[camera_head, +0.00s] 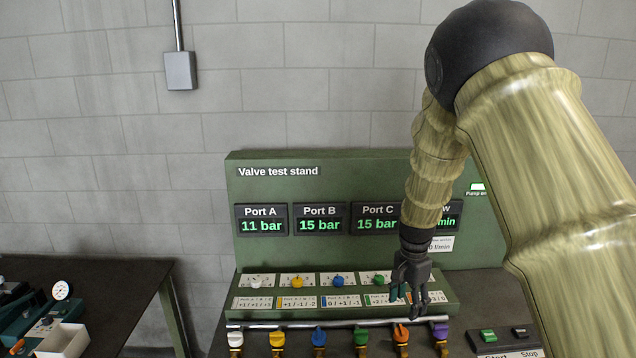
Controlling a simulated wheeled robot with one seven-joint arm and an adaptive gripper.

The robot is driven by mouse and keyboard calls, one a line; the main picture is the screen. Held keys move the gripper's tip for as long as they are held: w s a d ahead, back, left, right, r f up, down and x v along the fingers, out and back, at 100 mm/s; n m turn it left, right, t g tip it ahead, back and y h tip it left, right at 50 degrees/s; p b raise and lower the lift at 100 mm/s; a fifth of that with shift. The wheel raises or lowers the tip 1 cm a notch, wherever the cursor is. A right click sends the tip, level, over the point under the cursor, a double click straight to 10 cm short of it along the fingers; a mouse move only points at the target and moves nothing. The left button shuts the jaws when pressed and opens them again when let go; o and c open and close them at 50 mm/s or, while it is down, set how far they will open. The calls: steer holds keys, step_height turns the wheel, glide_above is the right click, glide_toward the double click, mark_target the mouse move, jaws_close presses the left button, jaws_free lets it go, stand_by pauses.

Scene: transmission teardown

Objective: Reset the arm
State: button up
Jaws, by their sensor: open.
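My arm comes in from the right and bends down in front of the valve test stand (330,172). My gripper (405,300) points downward with its fingers apart, over the right part of the sloped knob panel. No object shows between the fingers. It is just above the rail and close to the orange valve handle (401,334); whether it touches anything cannot be told. My arm hides part of the panel and the rightmost display.
Displays read Port A 11 bar (261,219), Port B 15 bar (320,219) and Port C 15 bar. White (235,339), yellow (277,340) and purple (440,331) handles line the rail. Start button (488,336) is right. A dark table (110,275) with a gauge (61,290) stands left.

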steer(key=s+d+f+n+b, duration=0.1)
steer(key=s+f, duration=0.4)
steer(key=f, duration=0.4)
steer(key=s+d+f+n+b, duration=0.1)
steer(key=s+f+n+b, duration=0.1)
steer(key=s+f, duration=0.5)
steer(key=s+f+n+b, duration=0.1)
steer(key=s+f, duration=0.3)
steer(key=f, duration=0.6)
steer(key=s+f+n+b, duration=0.1)
steer(key=s+f, duration=0.4)
steer(key=s, duration=0.5)
steer(key=s+a+f+n+b, duration=0.1)
steer(key=s+f+n, duration=0.3)
steer(key=s, duration=0.7)
steer(key=s+a+f+n+b, duration=0.1)
steer(key=s+f+n+b, duration=0.1)
steer(key=s+f, duration=0.5)
steer(key=s+b, duration=0.1)
steer(key=s, duration=0.3)
steer(key=shift+a+n, duration=0.25)
steer(key=shift+n, duration=0.15)
steer(key=shift+w, duration=0.1)
